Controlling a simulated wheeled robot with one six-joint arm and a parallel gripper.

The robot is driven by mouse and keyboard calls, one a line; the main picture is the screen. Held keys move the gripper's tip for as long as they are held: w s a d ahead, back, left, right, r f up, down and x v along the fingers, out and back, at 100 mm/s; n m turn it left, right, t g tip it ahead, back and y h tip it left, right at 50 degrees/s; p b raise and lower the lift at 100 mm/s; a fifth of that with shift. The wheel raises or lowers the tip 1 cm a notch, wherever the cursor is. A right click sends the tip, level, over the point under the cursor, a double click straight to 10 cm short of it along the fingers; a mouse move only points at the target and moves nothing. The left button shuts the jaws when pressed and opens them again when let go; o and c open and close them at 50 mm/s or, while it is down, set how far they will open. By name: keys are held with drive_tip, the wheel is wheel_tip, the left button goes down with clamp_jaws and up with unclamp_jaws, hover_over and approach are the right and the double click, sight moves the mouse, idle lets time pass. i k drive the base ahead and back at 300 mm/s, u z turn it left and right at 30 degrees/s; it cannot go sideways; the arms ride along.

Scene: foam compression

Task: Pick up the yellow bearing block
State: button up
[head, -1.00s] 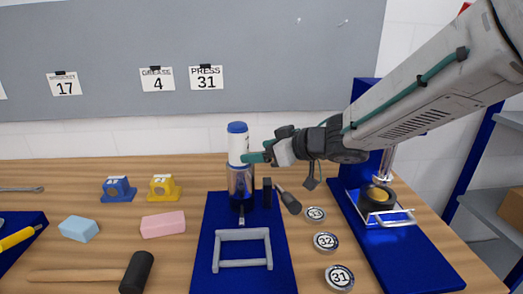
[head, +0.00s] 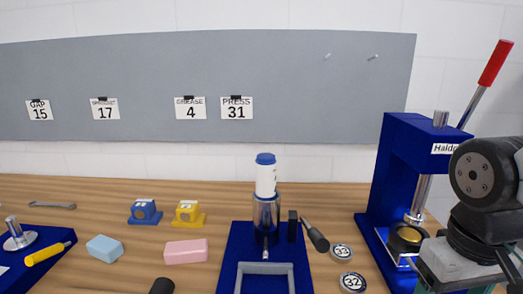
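The yellow bearing block (head: 188,214) stands upright on the wooden table, left of the middle, with a round hole in its front. A similar blue bearing block (head: 144,212) stands just to its left, a small gap apart. My arm shows only in part at the right edge, in front of the blue press. My gripper's fingers are out of the picture, far from the yellow block. Nothing touches the yellow block.
A pink block (head: 186,252) and a light blue block (head: 105,248) lie in front of the bearing blocks. A white bottle with a blue cap (head: 266,178) stands in a holder to the right. The blue press (head: 398,170) with a red handle (head: 495,63) stands far right.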

sight(188, 215)
drive_tip(key=z, duration=1.65)
drive_tip(key=k, duration=1.1)
drive_tip(key=u, duration=1.75)
drive_tip(key=i, duration=0.5)
drive_tip(key=z, duration=0.1)
